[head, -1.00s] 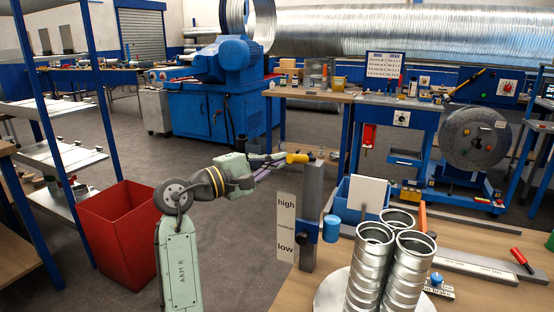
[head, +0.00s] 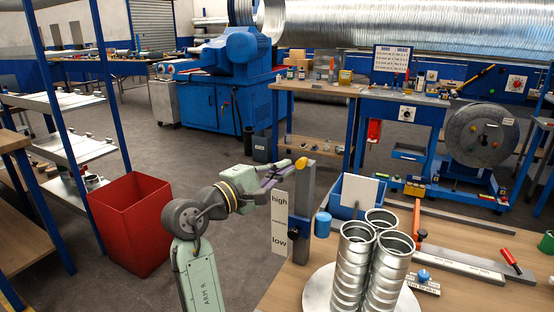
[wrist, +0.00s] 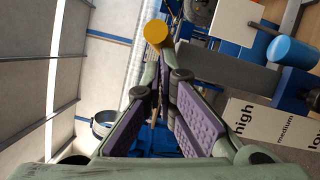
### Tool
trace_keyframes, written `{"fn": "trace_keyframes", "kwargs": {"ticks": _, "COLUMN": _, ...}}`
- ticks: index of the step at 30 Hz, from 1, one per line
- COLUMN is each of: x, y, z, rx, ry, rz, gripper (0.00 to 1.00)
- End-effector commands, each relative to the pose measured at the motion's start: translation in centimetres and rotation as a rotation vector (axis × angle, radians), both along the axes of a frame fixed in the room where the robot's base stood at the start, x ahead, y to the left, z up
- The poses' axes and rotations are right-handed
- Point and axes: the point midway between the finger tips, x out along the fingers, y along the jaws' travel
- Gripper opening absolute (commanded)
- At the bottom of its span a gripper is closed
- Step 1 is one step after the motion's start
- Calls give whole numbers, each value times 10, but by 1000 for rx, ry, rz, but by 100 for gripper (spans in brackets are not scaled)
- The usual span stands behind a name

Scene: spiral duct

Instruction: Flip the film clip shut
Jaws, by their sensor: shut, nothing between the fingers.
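My gripper (head: 287,168) is shut and empty, at the top left of a grey upright post (head: 304,190). In the wrist view the purple-padded fingers of my gripper (wrist: 160,62) come together at the tips. A yellow round-ended piece (head: 301,163) sits by the top of the post, right at the fingertips. In the wrist view this yellow piece (wrist: 156,32) is just beyond the tips; I cannot tell whether they touch. No part is clearly marked as the film clip, and I cannot tell whether the yellow piece belongs to it.
A high-medium-low label (head: 279,222) stands beside the post, with a blue cylinder knob (head: 322,225) on its right. Metal duct pieces (head: 352,270) stand on the bench at right. A red bin (head: 130,225) is on the floor at left. Open floor lies behind my arm.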

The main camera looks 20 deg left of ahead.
Motion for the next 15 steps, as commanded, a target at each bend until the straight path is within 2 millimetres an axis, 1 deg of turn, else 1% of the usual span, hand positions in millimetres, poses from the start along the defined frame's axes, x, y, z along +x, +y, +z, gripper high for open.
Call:
{"fn": "trace_keyframes", "kwargs": {"ticks": 3, "x": -2, "y": -7, "z": 3, "rx": -1, "ry": 0, "rz": -2, "gripper": 0}}
{"fn": "trace_keyframes", "kwargs": {"ticks": 15, "x": -5, "y": -28, "z": 1, "rx": -1, "ry": 0, "rz": -2, "gripper": 0}}
